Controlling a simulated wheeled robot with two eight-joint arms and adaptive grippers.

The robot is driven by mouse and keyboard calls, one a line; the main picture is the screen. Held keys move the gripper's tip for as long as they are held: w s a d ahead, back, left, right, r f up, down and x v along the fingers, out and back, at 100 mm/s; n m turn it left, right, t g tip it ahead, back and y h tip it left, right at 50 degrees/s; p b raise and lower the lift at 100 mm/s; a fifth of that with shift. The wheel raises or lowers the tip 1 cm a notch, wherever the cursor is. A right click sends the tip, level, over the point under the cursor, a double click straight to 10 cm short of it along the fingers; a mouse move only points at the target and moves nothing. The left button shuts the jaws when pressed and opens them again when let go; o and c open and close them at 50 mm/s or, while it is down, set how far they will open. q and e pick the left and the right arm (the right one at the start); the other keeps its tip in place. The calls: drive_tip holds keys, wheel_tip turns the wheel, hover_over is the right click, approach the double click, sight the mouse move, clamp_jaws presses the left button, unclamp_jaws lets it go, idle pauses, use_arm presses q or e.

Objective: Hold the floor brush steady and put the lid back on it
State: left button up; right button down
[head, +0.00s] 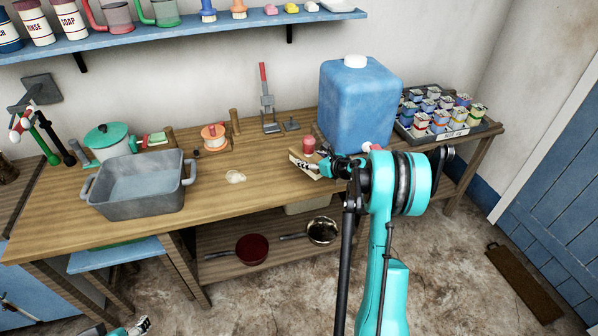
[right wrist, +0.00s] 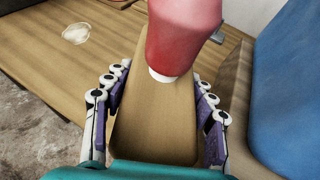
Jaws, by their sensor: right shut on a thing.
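A pale wooden block, which I take to be the floor brush (right wrist: 155,125), lies at the bench's front edge; it also shows in the head view (head: 297,156). My right gripper (head: 311,167) is shut on it, with fingers on both long sides in the right wrist view (right wrist: 157,112). A red cylinder (right wrist: 185,35) with a white lower end overlaps the block's far part; it also shows in the head view (head: 309,145). I cannot tell whether it touches the block. No lid is clearly identifiable. Only part of my left gripper (head: 143,325) shows, low at the bottom edge, away from the bench.
A large blue jug (head: 358,105) stands close right of the block. A pale flat patch (head: 235,176) lies left on the bench (head: 225,200). A grey tub (head: 138,195) stands further left. Pans lie on the lower shelf.

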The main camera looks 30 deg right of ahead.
drive_tip(key=x, duration=0.2)
drive_tip(key=b+x, duration=0.1)
drive_tip(key=x, duration=0.2)
drive_tip(key=shift+a+f, duration=0.25)
drive_tip(key=shift+f, duration=0.1)
drive_tip(key=shift+w, duration=0.15)
drive_tip(key=shift+f, duration=0.1)
wheel_tip(320, 180, down, 4)
drive_tip(key=shift+f+b, duration=0.1)
drive_tip(key=shift+b, duration=1.05)
